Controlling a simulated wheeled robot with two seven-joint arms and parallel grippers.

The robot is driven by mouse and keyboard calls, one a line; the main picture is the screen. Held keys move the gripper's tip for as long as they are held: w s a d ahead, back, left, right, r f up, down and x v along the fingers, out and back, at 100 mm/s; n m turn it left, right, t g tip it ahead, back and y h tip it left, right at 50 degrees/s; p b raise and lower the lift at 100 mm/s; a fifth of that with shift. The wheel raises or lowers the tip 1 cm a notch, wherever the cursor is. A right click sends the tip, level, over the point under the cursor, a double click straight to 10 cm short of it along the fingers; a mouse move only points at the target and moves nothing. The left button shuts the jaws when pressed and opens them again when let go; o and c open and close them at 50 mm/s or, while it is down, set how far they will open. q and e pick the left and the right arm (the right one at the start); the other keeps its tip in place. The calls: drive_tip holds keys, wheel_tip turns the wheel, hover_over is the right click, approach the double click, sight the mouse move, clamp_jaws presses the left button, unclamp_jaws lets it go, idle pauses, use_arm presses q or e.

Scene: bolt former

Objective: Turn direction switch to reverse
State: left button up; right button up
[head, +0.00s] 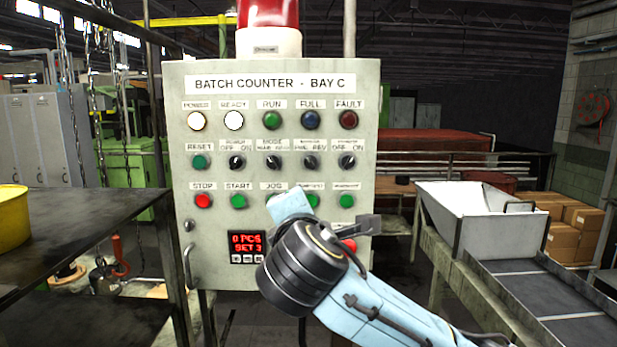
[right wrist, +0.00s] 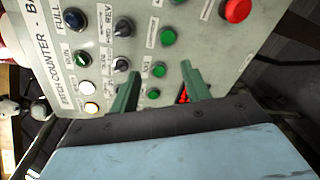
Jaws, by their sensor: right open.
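The direction switch (head: 310,161) is a black knob under a small FWD/REV label, in the second row of the control panel (head: 215,215). It also shows in the right wrist view (right wrist: 123,27), beside the REV lettering. Which way its pointer stands is too small to tell. My right gripper (right wrist: 158,70) is open, with nothing between its green fingers. They are over the green button rows, lower on the panel than the switch and apart from it. In the head view my right arm covers the lower middle of the panel. My left gripper is out of view.
Other black knobs (head: 273,161) flank the switch, with indicator lights (head: 272,120) above and push buttons (head: 203,201) below. A red button (right wrist: 236,10) is near the right wrist view's top. A dark table (head: 90,225) stands left, a white hopper (head: 480,215) right.

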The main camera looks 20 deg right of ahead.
drive_tip(key=s+r+t, duration=0.1)
drive_tip(key=s+r, duration=0.3)
drive_tip(key=r, duration=0.1)
drive_tip(key=p, duration=0.4)
approach(308, 164)
drive_tip(key=shift+n+h, duration=0.3)
drive_tip(key=x, duration=0.7)
drive_tip(key=shift+w, duration=0.1)
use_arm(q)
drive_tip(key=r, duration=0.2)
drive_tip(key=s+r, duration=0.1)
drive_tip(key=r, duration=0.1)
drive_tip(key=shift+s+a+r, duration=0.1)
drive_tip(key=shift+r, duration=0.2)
use_arm(e)
drive_tip(key=shift+a, duration=0.1)
drive_tip(key=shift+c, duration=0.5)
drive_tip(key=c, duration=0.9)
drive_tip(key=shift+f, duration=0.1)
